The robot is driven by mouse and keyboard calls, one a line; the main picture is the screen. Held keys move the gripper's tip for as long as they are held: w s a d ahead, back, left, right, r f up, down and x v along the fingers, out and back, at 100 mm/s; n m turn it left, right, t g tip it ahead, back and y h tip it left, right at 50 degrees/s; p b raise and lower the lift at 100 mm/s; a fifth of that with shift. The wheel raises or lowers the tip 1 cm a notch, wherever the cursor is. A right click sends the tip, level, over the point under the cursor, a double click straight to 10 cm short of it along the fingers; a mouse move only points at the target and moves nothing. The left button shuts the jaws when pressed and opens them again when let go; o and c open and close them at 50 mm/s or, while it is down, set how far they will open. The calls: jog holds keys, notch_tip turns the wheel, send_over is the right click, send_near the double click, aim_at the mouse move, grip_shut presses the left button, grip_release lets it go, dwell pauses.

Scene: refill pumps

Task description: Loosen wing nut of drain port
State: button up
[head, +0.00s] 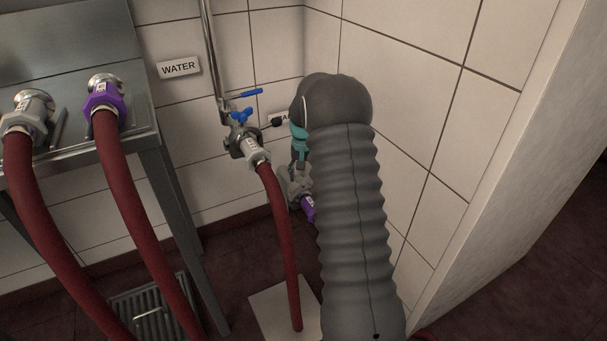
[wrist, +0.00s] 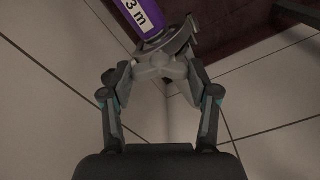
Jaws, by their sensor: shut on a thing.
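The drain port (head: 297,183) is a grey fitting low on the wall by the corner, with a purple collar (head: 308,208) below it. My arm hides part of it in the head view. The grey wing nut (wrist: 160,60) sits at this fitting, between the two fingers of my gripper (wrist: 162,72). The fingers are closed on it from both sides. In the head view only a teal part of the gripper shows beside the port, and the fingertips are hidden.
A valve with blue handles (head: 242,115) and a red hose (head: 280,230) stand just left of my arm. A WATER sign (head: 179,68) is on the tiled wall. A steel table (head: 150,139) with two hose couplings is at the left. The tiled wall is close on the right.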

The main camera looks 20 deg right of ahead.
aim_at(303, 177)
jog(key=n, duration=0.5)
jog(key=shift+f+n, duration=0.1)
jog(key=shift+n, duration=0.3)
dwell(0.4)
jog(key=o, duration=1.2)
jog(key=shift+c, duration=0.2)
notch_tip(303, 177, up, 12)
jog(key=shift+s+a, duration=0.1)
jog(key=shift+a, duration=0.1)
